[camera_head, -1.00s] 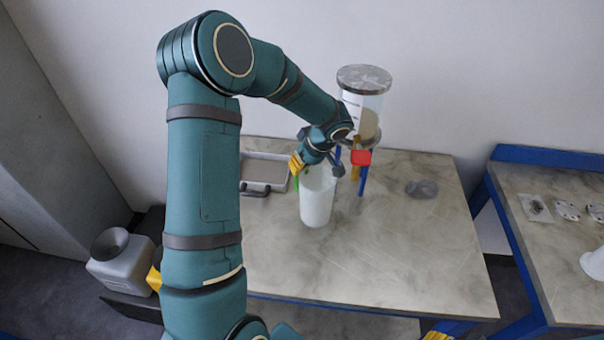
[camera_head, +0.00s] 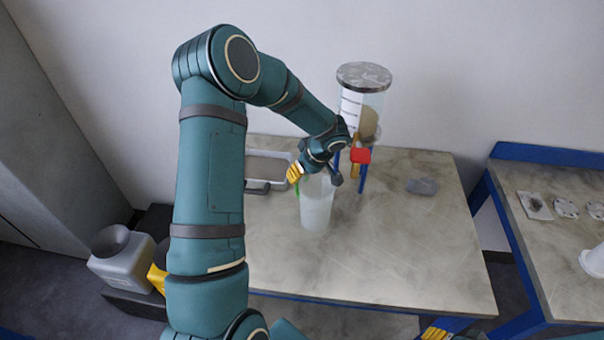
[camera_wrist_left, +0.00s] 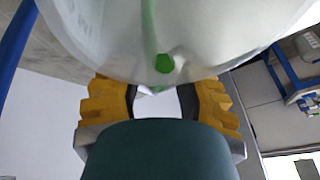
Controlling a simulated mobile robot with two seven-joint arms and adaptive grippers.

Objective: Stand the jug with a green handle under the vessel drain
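The translucent white jug (camera_head: 316,208) stands upright on the table, in front and to the left of the stand. Its green handle (camera_head: 298,188) is on its left side. My left gripper (camera_head: 294,173) is at the jug's upper left, by the handle. In the left wrist view its yellow fingers (camera_wrist_left: 160,103) are apart, with a gap between them; the jug wall (camera_wrist_left: 90,35) and green handle (camera_wrist_left: 164,63) are just beyond. The clear vessel (camera_head: 362,105) sits on a blue-legged stand, with a red part (camera_head: 360,155) below it. My arm partly hides the drain area.
A grey tray (camera_head: 283,184) lies at the back left. A small clear dish (camera_head: 422,186) is right of the stand. A second table (camera_head: 560,240) holds flange parts. A grey canister (camera_head: 125,265) is low at left. The table's front right is clear.

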